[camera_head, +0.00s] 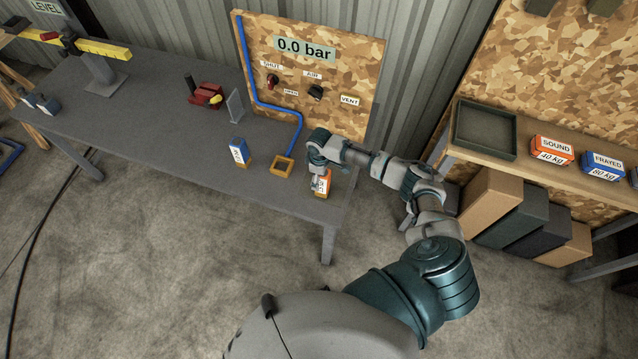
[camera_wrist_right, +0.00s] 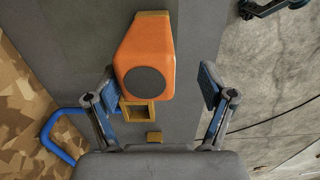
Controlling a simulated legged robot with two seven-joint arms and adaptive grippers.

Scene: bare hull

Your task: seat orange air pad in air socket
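The orange air pad (camera_head: 322,182) stands near the table's front edge at its right end, partly covered by my right gripper (camera_head: 318,172). In the wrist view the orange pad (camera_wrist_right: 147,50) shows a dark round face and lies between the spread fingers of my right gripper (camera_wrist_right: 159,82). The left finger is close to the pad; the right finger is clearly apart from it. The square, brown-framed air socket (camera_head: 282,166) sits left of the pad, at the end of a blue hose; it also shows in the wrist view (camera_wrist_right: 138,112). My left gripper is out of view.
A blue pad (camera_head: 239,152) stands left of the socket. Behind stands a wooden board (camera_head: 350,75) with a 0.0 bar readout and knobs. A red device (camera_head: 206,95) and a thin plate (camera_head: 235,105) stand farther left. A shelf tray (camera_head: 485,130) is at right.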

